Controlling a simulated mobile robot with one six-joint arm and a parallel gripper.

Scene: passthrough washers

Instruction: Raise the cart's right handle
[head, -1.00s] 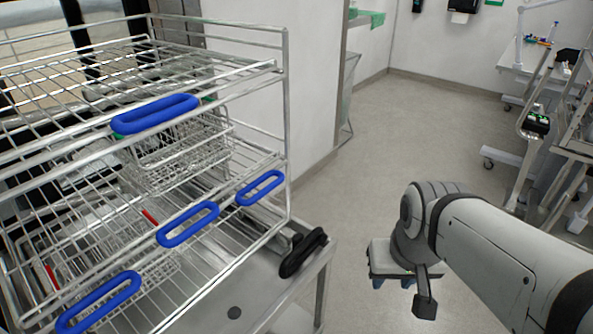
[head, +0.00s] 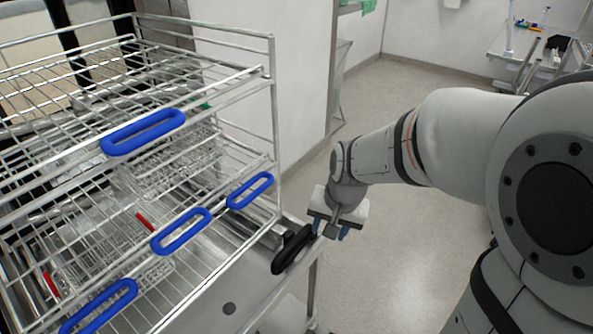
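The cart's right handle (head: 291,250) is a black lever at the right front corner of the steel cart top (head: 228,285). It lies low and slanted along the cart's edge. My gripper (head: 329,232) is just to the right of the handle, pointing down, with its blue fingertips apart. It looks open and empty. A small gap seems to show between the fingers and the handle, but I cannot tell the depth exactly.
A wire rack (head: 271,105) with blue handles (head: 143,132) and wire baskets stands on the cart, left of my gripper. A white wall (head: 233,80) is behind. The floor (head: 405,120) beyond my arm is clear. A bench (head: 540,62) stands at the back right.

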